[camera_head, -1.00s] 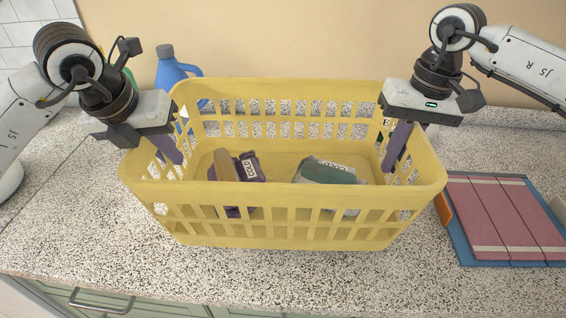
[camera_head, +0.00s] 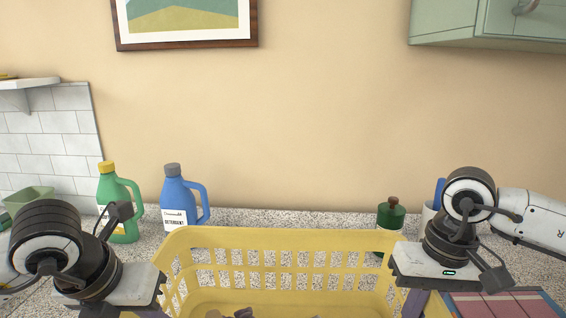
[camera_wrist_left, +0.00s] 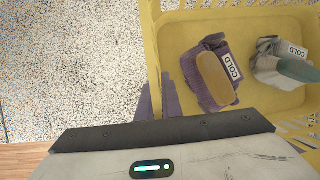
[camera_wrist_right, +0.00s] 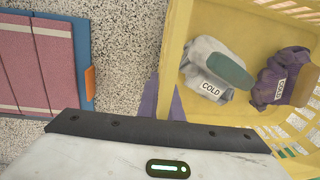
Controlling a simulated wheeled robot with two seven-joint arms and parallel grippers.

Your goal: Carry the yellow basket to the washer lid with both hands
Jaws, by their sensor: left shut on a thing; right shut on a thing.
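The yellow basket (camera_head: 275,238) stands in front of me at the bottom of the head view, its lower part cut off. My left gripper (camera_wrist_left: 155,98) is shut on its left end wall, with a purple finger on each side. My right gripper (camera_wrist_right: 164,104) is shut on the opposite end wall in the same way. Inside lie a purple cloth bundle (camera_wrist_left: 196,70) with a tan piece on it and a grey bundle (camera_wrist_right: 203,55) with a green piece. Both bear white "COLD" labels. I cannot identify a washer lid in any view.
On the speckled counter (camera_wrist_left: 70,60) behind the basket stand a green bottle (camera_head: 122,205), a blue detergent bottle (camera_head: 180,200) and a dark green canister (camera_head: 391,215). A pink panelled board with blue edging (camera_wrist_right: 50,55) lies beside the basket's right end. A green cabinet (camera_head: 490,22) hangs upper right.

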